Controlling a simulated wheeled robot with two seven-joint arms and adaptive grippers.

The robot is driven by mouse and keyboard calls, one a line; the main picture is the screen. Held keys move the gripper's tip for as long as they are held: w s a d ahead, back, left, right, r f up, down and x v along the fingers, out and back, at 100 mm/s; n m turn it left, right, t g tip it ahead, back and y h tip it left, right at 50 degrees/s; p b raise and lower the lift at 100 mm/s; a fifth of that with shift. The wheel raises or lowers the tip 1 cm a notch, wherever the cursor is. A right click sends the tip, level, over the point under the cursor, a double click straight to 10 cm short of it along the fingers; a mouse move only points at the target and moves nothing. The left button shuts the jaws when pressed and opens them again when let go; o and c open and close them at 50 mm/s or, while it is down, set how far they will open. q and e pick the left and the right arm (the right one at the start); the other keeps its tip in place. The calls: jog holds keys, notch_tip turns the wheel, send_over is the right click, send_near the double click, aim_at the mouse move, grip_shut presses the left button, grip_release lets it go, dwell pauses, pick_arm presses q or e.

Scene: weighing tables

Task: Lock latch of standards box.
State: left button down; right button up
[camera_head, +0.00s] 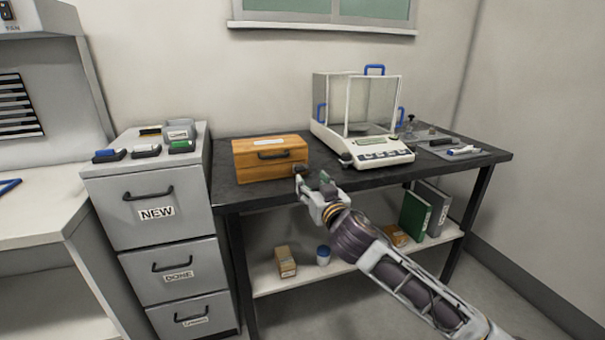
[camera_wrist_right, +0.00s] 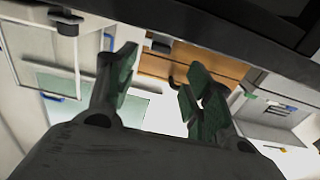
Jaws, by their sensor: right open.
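My right gripper (camera_head: 313,183) is open and empty, just in front of the box's right end. In the right wrist view the box (camera_wrist_right: 205,62) lies beyond the open green-padded fingers (camera_wrist_right: 160,82). My left gripper is not in view.
A balance (camera_head: 372,150) with a glass draft shield stands right of the box. A grey drawer cabinet (camera_head: 150,215) holding small items is at the left. Tools lie on a mat (camera_head: 470,160) at the right. A lower shelf (camera_head: 275,285) holds small boxes and binders.

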aim_at(301, 169)
jog(key=b+x, duration=0.1)
jog(key=x, duration=0.4)
jog(key=shift+w+a, duration=0.1)
jog(key=shift+w, duration=0.2)
jog(key=shift+w+a+b, duration=0.25)
jog(key=shift+w+b, duration=0.05)
jog(key=shift+w, duration=0.35)
jog(key=shift+w+a, duration=0.2)
jog(key=shift+w, duration=0.5)
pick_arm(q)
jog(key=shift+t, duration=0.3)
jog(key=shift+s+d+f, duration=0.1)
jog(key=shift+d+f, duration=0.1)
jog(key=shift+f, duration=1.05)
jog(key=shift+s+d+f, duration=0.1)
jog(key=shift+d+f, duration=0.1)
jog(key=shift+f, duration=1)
pick_arm(e)
jog(key=shift+w, duration=0.2)
